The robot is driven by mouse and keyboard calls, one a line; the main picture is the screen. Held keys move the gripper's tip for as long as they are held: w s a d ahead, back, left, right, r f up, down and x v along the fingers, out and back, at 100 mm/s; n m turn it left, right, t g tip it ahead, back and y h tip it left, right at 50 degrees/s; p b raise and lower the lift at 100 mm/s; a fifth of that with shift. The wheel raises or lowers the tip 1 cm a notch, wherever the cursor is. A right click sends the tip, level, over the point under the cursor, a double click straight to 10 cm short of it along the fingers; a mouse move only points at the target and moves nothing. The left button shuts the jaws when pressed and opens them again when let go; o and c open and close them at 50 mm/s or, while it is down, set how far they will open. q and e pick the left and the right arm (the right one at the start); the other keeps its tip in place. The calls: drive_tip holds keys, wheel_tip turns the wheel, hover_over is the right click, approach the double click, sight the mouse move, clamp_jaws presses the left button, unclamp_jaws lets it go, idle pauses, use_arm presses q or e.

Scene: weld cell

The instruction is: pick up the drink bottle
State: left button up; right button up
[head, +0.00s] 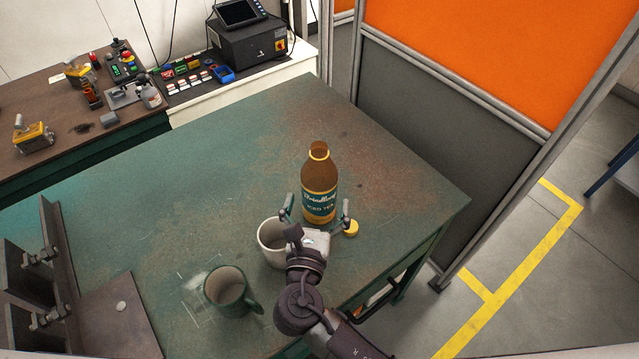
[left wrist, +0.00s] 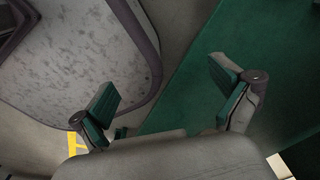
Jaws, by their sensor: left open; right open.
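The drink bottle (head: 319,185), brown with a teal iced tea label and a yellow neck ring, stands upright on the green table (head: 220,150). My right gripper (head: 316,212) is open at the near side of the bottle. One finger is to the left of the bottle's lower part and the other to the right. I cannot tell whether either finger touches it. My left gripper (left wrist: 175,95) shows only in the left wrist view. It is open and empty, with its green finger pads wide apart.
A white mug (head: 270,243) stands close beside my right gripper on its left. A green mug (head: 228,292) stands nearer. A yellow cap (head: 351,228) lies right of the gripper. Metal fixtures (head: 50,290) occupy the left. The table's far left is clear.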

sight(319, 192)
drive_tip(key=w, duration=0.3)
drive_tip(key=shift+w+d+f, duration=0.2)
drive_tip(key=shift+d, duration=0.05)
drive_tip(key=shift+w+r+p, duration=0.1)
drive_tip(key=shift+w+p, duration=0.2)
drive_tip(key=shift+w, duration=0.65)
drive_tip(key=w, duration=0.4)
drive_tip(key=shift+d+f+p, duration=0.15)
drive_tip(key=shift+f+p, duration=0.05)
drive_tip(key=shift+p, duration=0.1)
drive_tip(key=shift+c, duration=0.5)
drive_tip(key=c, duration=1.3)
use_arm(q)
drive_tip(key=shift+w+r, duration=0.35)
drive_tip(key=shift+r, duration=0.3)
use_arm(e)
drive_tip(key=shift+c, duration=0.6)
drive_tip(key=shift+r, duration=0.15)
